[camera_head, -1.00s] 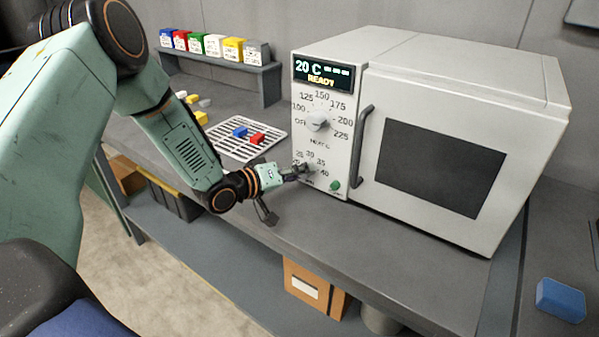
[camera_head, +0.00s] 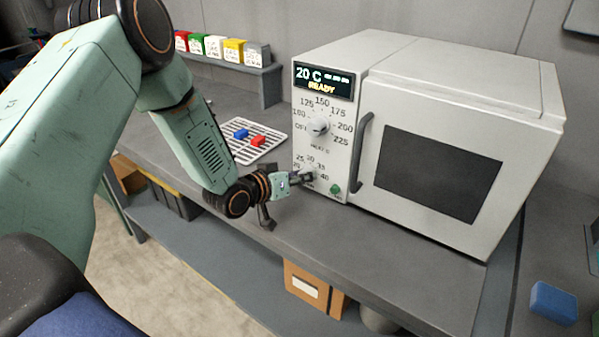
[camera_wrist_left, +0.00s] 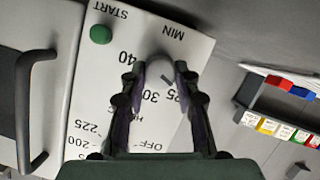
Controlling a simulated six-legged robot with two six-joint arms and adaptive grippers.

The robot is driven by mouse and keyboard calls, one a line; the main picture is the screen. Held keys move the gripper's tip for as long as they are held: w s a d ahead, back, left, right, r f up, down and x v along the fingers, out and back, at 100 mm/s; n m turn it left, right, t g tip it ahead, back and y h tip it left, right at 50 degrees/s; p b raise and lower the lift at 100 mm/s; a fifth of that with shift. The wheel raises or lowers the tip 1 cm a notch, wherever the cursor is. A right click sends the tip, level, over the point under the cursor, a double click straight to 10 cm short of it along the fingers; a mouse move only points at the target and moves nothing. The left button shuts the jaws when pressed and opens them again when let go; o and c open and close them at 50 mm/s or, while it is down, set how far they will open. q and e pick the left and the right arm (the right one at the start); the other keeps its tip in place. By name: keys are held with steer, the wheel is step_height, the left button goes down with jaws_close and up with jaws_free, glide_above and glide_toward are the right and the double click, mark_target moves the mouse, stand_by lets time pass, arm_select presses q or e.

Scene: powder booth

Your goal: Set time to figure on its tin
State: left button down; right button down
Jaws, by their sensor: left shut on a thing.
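The white oven (camera_head: 455,95) stands on the bench with its display (camera_head: 324,80) reading 20 C, dashes and READY. My left gripper (camera_head: 308,177) is at the lower, time dial on its front panel. In the left wrist view my left gripper (camera_wrist_left: 160,72) has its fingers on either side of the pale time knob (camera_wrist_left: 157,66), shut on it. The knob's pointer is hard to read. The upper heat knob (camera_head: 318,126) is free. Labelled tins, among them a yellow tin (camera_head: 233,50) and a grey tin (camera_head: 257,54), stand on the rear shelf. My right gripper is not in view.
A green start button (camera_head: 335,189) sits just right of the time dial. The oven's door handle (camera_head: 361,150) sticks out beside the panel. A wire rack (camera_head: 262,147) with a blue block (camera_head: 241,134) and a red block (camera_head: 258,141) lies left of the oven.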

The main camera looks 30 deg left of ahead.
arm_select(q)
steer(key=m+y, duration=0.1)
steer(key=m+p, duration=0.1)
steer(key=shift+d+m+y, duration=0.2)
steer(key=shift+m+y, duration=0.1)
steer(key=shift+y, duration=0.1)
steer(key=shift+d+m+y, duration=0.1)
steer(key=shift+m+y, duration=0.5)
steer(key=shift+m, duration=0.4)
steer(key=shift+d+m+t+y, duration=0.1)
steer(key=shift+m+t+y, duration=0.5)
steer(key=shift+m, duration=0.6)
steer(key=shift+f+m+y, duration=0.1)
steer(key=shift+m+y, duration=0.6)
steer(key=shift+m, duration=0.3)
steer(key=c, duration=1)
jaws_free()
steer(key=shift+s, duration=0.1)
